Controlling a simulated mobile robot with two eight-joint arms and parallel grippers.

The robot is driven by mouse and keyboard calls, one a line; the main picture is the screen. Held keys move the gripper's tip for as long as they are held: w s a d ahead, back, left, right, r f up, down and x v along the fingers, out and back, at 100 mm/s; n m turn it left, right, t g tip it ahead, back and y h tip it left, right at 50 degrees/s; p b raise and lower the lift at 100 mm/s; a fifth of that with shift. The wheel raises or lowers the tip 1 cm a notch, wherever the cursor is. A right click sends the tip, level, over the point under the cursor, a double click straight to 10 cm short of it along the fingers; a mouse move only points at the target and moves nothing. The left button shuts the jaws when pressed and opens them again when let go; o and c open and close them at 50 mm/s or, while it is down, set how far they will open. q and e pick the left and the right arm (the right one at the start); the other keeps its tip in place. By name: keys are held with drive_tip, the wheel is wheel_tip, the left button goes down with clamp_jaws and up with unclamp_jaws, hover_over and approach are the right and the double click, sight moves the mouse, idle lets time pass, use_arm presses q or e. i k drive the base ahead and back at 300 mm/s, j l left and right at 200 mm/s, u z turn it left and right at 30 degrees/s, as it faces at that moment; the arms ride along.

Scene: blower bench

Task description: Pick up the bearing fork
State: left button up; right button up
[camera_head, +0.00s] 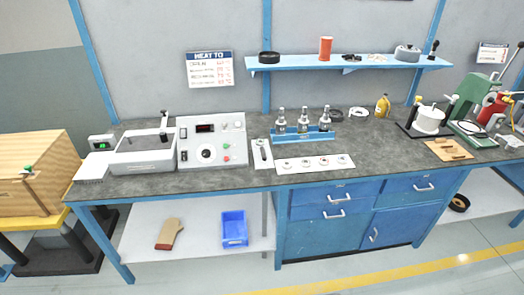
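I cannot pick out a bearing fork with certainty. A small dark, slim tool (263,150) lies on a narrow white mat (262,163) in the middle of the bench, just right of the grey control box; its shape is too small to tell whether it is the fork. Neither of my grippers shows in the head view.
The grey workbench (215,179) holds a control box (211,153), an open grey bath (143,163), a blue rack (305,136) with three metal pieces, a white strip (315,169) with several small parts, and a green press (474,95). A wooden box (40,180) stands left.

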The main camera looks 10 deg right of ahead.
sight(262, 148)
drive_tip(key=i+u, duration=0.15)
drive_tip(key=i, duration=0.4)
drive_tip(key=i+u, duration=0.15)
drive_tip(key=i, duration=0.35)
drive_tip(key=i+l+u, duration=0.15)
drive_tip(key=i, duration=0.4)
